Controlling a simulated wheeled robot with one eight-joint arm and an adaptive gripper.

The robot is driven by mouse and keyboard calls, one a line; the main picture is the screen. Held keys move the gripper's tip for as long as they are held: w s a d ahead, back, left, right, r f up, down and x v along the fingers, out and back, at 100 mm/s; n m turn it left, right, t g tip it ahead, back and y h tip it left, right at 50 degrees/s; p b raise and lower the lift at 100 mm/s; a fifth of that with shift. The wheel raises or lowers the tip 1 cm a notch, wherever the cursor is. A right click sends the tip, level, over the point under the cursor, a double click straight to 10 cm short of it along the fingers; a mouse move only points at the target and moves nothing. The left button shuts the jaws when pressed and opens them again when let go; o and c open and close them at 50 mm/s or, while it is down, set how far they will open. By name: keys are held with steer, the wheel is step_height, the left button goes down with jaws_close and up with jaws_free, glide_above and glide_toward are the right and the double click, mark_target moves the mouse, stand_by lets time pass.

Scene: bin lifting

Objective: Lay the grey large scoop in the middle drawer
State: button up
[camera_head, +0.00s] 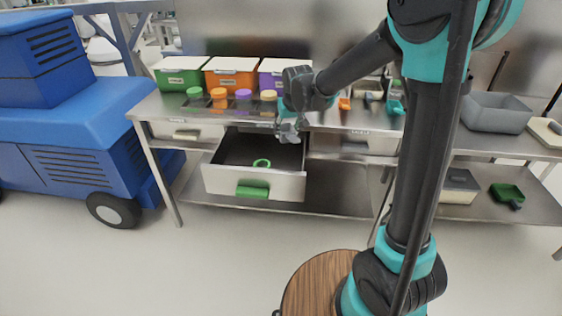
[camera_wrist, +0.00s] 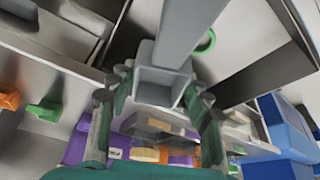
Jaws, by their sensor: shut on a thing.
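The grey large scoop (camera_wrist: 182,38) is between my gripper's fingers (camera_wrist: 158,82), which are shut on it; its square hollow end faces the wrist camera. In the head view my gripper (camera_head: 287,118) is above the back right part of the open drawer, with the grey scoop (camera_head: 289,134) just below it, small and partly hidden. The middle drawer (camera_head: 232,183) is pulled out under the table and has a green handle (camera_head: 253,189). A green ring-shaped thing (camera_head: 262,163) lies inside; the rest of the visible drawer floor is bare.
Green, orange and purple bins (camera_head: 231,76) stand on the table behind several coloured-lid jars (camera_head: 219,93). A grey tub (camera_head: 495,112) is on the right. A green scoop (camera_head: 507,194) lies on the lower shelf. A blue vehicle (camera_head: 75,130) stands left.

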step_height(320, 180, down, 16)
steer(key=shift+r, duration=0.15)
stand_by(0.3)
steer(key=o, duration=0.9)
steer(key=v, duration=1.2)
steer(key=shift+d, duration=0.15)
steer(key=s+d+f+m, duration=0.1)
steer(key=s+d, duration=0.6)
steer(key=s+d+f+m+h, duration=0.1)
steer(key=s+d, duration=0.6)
steer(key=d, duration=0.1)
steer(key=s+d+f+m, duration=0.1)
steer(key=s+d+m, duration=0.1)
steer(key=s+d, duration=0.6)
steer(key=shift+h, duration=0.3)
